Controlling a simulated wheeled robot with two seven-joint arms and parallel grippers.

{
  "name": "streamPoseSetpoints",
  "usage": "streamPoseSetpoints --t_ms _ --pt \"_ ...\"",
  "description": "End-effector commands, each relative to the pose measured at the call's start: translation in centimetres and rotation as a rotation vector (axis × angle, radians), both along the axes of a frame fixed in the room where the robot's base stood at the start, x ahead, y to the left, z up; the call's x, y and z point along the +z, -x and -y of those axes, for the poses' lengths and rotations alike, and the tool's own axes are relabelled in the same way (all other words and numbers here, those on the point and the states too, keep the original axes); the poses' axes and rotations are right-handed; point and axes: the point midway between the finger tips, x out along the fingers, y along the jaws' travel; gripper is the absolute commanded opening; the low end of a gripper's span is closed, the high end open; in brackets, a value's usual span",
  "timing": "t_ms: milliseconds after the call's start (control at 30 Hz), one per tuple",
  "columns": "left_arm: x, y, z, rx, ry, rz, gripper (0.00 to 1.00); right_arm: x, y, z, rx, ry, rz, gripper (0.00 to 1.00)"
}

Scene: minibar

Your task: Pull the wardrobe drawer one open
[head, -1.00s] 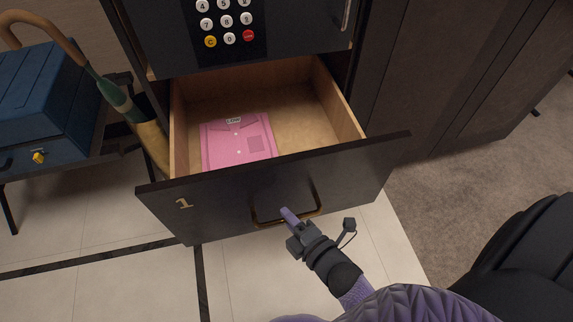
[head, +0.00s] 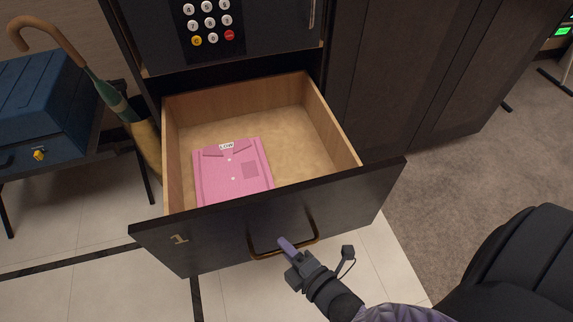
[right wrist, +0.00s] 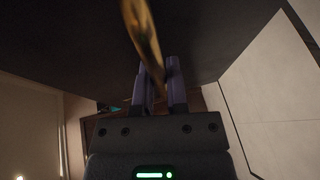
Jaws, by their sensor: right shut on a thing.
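The wardrobe drawer one (head: 210,236) has a dark front marked with a gold "1" and stands well out of the cabinet. Inside its wooden box lies a folded pink shirt (head: 228,172). A brass bar handle (head: 300,243) is on the drawer front. My right gripper (head: 288,246) is at the handle, shut on it. In the right wrist view the handle (right wrist: 143,35) runs down between the two purple fingers (right wrist: 160,85). My left gripper is not in view.
A safe with a keypad (head: 208,22) is above the drawer. A blue case (head: 40,110) on a stand and a wooden-handled umbrella (head: 105,90) are at the left. Dark cabinet doors (head: 400,80) are at the right. Tiled floor (head: 80,290) is clear in front.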

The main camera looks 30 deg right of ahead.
Motion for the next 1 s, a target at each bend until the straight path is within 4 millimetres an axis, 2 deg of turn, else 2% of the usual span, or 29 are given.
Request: streamPoseSetpoints --t_ms 200,233,400,633,733,1000 --pt "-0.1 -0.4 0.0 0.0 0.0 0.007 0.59 -0.1 0.0 0.0 -0.001 0.0 -0.003 0.0" --pt "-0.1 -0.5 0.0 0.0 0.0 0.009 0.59 -0.1 0.0 0.0 -0.001 0.0 -0.003 0.19" --pt "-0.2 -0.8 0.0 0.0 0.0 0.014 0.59 -0.1 0.0 0.0 -0.001 -0.001 -0.002 0.53" --pt "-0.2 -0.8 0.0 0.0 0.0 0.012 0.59 0.0 0.0 0.0 0.0 0.0 -0.001 0.53" --pt "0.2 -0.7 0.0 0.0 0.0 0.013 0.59 0.3 0.8 0.1 -0.001 -0.001 -0.001 0.53" --pt "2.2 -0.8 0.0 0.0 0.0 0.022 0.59 1.6 7.2 0.8 -0.001 -0.002 -0.002 0.53"
